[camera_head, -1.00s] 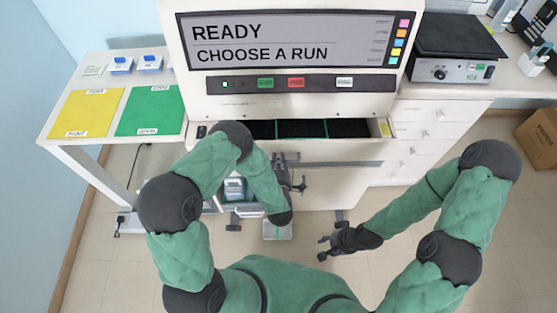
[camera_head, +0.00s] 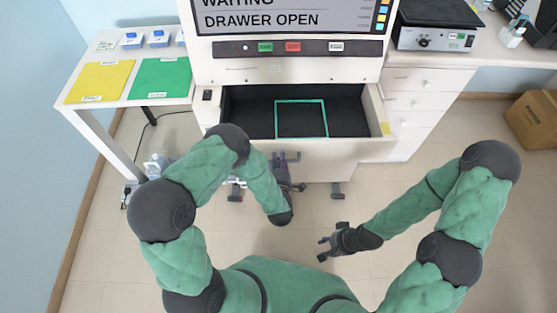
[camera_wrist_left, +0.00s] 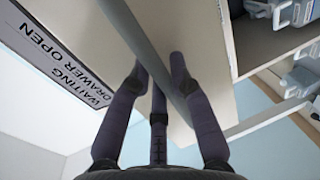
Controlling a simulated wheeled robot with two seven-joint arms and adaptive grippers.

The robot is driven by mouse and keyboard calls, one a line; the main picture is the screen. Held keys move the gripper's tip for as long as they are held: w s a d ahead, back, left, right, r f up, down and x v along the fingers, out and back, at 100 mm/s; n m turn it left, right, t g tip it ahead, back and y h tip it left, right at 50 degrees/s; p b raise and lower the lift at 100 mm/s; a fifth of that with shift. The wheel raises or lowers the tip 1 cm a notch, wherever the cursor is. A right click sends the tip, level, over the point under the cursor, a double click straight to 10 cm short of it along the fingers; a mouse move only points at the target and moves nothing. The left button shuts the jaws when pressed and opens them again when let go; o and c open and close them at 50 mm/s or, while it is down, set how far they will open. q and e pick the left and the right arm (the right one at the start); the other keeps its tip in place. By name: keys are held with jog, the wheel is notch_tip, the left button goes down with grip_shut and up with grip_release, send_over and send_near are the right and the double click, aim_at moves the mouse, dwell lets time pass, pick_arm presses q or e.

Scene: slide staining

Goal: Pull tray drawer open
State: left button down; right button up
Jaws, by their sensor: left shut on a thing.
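The tray drawer (camera_head: 355,152) of the white machine stands pulled out in the head view. Its dark inside shows a green square outline on the floor. My left gripper (camera_head: 291,172) is at the drawer's front, below its top edge. In the left wrist view, my left gripper (camera_wrist_left: 158,68) is shut on the grey bar handle (camera_wrist_left: 132,30), which runs between its fingers along the pale drawer front. In the head view, part of the handle is hidden by my gripper and arm. My right gripper (camera_head: 325,246) is open and empty, low in front of the machine and apart from it.
The machine's display (camera_head: 290,20) reads "WAITING DRAWER OPEN". A side table with a yellow mat (camera_head: 100,82) and a green mat (camera_head: 160,78) stands left. A counter with drawers (camera_head: 418,103) adjoins at right.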

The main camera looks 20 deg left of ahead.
pick_arm(q)
jog(key=shift+s+d, duration=0.1)
jog(key=shift+s, duration=0.2)
jog(key=c, duration=1.1)
grip_release()
jog(key=v, duration=1.2)
jog(key=shift+f, duration=0.1)
